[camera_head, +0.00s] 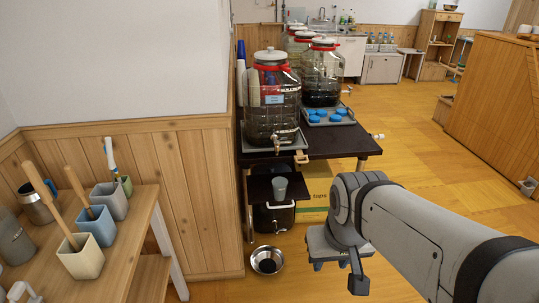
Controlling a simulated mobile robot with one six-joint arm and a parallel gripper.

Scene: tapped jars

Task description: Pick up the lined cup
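A small grey cup (280,187) stands upright on a dark low shelf (262,188), below the tap of the front jar. I cannot make out lines on it at this size. More cup-like holders stand on the wooden table at left: cream (81,258), light blue (97,226) and grey (110,201). I cannot tell whether any is lined. My gripper (331,266) hangs pointing down, to the right of and nearer than the grey cup, clear of it. Its fingers are small and partly hidden, so their opening is unclear.
Large tapped jars (271,103) with red collars stand on a dark table (341,145), beside a tray of blue lids (328,116). A metal bowl (267,260) is on the floor. A yellow box (314,190) sits under the table. Open floor lies to the right.

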